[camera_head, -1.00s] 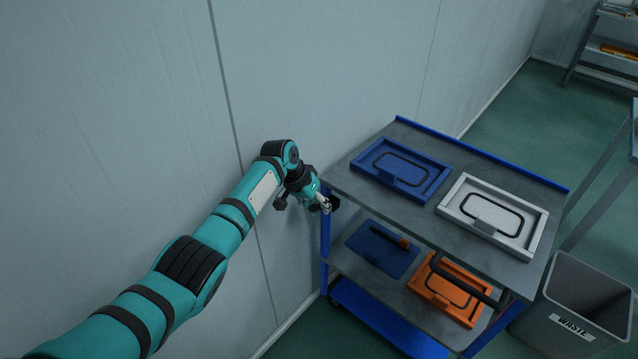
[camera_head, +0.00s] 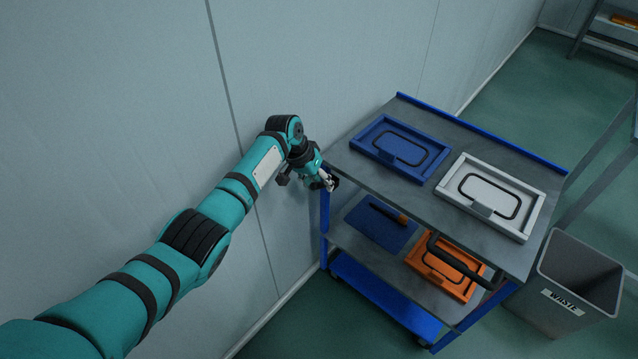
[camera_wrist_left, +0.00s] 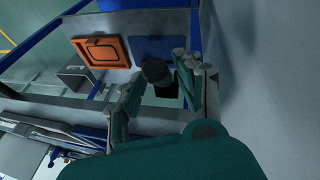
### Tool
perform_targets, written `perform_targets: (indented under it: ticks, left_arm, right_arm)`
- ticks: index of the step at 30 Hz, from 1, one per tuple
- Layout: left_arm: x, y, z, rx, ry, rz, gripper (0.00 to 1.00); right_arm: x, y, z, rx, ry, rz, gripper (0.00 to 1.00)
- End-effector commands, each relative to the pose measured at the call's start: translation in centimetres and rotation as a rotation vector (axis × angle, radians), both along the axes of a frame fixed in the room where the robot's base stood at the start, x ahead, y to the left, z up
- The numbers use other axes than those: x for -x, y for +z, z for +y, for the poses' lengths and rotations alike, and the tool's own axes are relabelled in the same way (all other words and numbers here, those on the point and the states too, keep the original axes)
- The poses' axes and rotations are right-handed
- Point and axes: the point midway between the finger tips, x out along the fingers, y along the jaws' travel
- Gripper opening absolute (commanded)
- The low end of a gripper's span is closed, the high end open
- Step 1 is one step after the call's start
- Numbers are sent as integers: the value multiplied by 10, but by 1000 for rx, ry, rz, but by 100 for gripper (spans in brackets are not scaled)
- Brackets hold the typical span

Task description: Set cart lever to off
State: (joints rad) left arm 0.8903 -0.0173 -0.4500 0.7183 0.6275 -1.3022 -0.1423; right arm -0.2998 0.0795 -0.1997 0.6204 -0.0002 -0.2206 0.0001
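The blue cart (camera_head: 345,170) stands beside the wall. My left gripper (camera_head: 330,184) is at the cart's near-left corner, just outside the top shelf's edge. In the left wrist view my left gripper (camera_wrist_left: 153,88) has its fingers apart. A dark rounded knob (camera_wrist_left: 156,72) shows between them, possibly the lever's end; I cannot tell if they touch it. A blue panel (camera_head: 378,226) with a black bar and orange end lies on the lower shelf. The panel also shows in the left wrist view (camera_wrist_left: 150,47). No off marking is readable. My right gripper is out of view.
A blue tray (camera_head: 384,124) and a white tray (camera_head: 478,164) sit on the top shelf. An orange tray (camera_head: 418,268) is on the lower shelf, behind the black cart handle (camera_head: 455,262). A waste bin (camera_head: 553,306) stands at the right. The wall (camera_head: 300,60) is close to my left arm.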

Motion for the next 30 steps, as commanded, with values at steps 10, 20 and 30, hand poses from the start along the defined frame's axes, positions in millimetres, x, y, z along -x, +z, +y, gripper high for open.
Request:
perform_targets:
  ticks: [10,20,30]
  left_arm:
    - [2,-2,2,-4,0,7,42]
    - [9,48,20,-4,0,2,42]
    - [18,101,39,-3,0,5,42]
  right_arm:
    - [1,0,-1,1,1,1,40]
    - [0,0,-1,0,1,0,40]
    - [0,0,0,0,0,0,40]
